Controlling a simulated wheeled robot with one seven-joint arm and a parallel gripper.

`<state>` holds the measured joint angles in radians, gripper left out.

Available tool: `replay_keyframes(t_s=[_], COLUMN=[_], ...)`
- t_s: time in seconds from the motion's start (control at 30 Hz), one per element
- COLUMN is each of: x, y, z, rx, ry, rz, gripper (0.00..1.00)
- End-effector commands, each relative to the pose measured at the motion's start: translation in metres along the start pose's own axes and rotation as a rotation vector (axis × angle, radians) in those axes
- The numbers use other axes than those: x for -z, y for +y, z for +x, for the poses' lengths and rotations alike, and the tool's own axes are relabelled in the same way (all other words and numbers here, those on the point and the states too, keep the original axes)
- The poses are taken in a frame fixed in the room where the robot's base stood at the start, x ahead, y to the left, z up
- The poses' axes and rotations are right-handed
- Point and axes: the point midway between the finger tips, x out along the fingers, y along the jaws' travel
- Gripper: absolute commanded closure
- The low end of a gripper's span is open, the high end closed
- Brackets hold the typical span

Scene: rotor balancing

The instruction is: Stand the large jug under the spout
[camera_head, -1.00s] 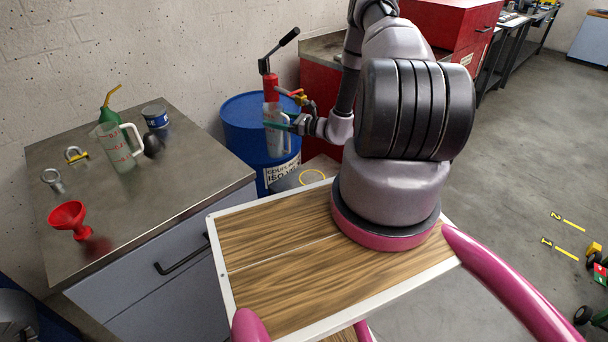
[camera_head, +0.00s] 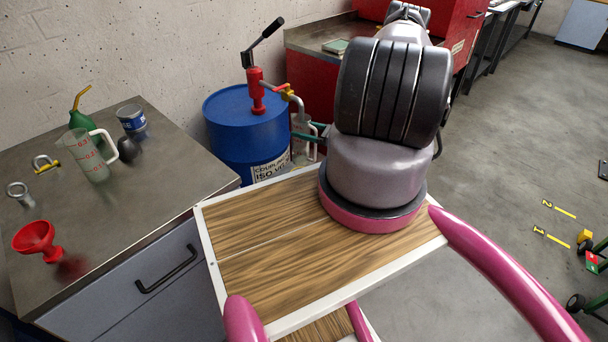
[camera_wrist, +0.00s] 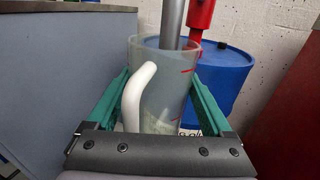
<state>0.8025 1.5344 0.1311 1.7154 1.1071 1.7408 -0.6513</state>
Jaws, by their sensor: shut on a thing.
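The clear large jug (camera_wrist: 165,85) with a white handle and red marks is between the green fingers of my gripper (camera_wrist: 160,78), shut on it. It looks upright. The grey spout pipe (camera_wrist: 172,22) comes down to the jug's open top in the wrist view; I cannot tell how far it reaches inside. In the head view the spout (camera_head: 298,108) hangs from the red pump (camera_head: 256,90) on the blue drum (camera_head: 240,125). My gripper (camera_head: 312,132) is beside it there, mostly hidden behind my arm, and the jug is hardly visible.
Another clear jug (camera_head: 90,158) stands on the metal-topped bench (camera_head: 150,205) at left, with a green oil can (camera_head: 82,120), a tin (camera_head: 131,118) and a red funnel (camera_head: 37,240). A red cabinet (camera_head: 310,85) stands right of the drum. Open floor lies at right.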

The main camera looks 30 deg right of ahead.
Motion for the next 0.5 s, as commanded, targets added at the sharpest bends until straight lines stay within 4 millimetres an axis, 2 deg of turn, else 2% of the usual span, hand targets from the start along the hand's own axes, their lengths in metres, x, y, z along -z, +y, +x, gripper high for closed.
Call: replay_keyframes(t_s=[0.17, 0.5], x=[-0.012, 0.037], y=[0.002, 0.002], z=[0.006, 0.008], rx=[0.044, 0.053], ry=[0.0, 0.0], rz=[0.002, 0.0], gripper=[1.0, 1.0])
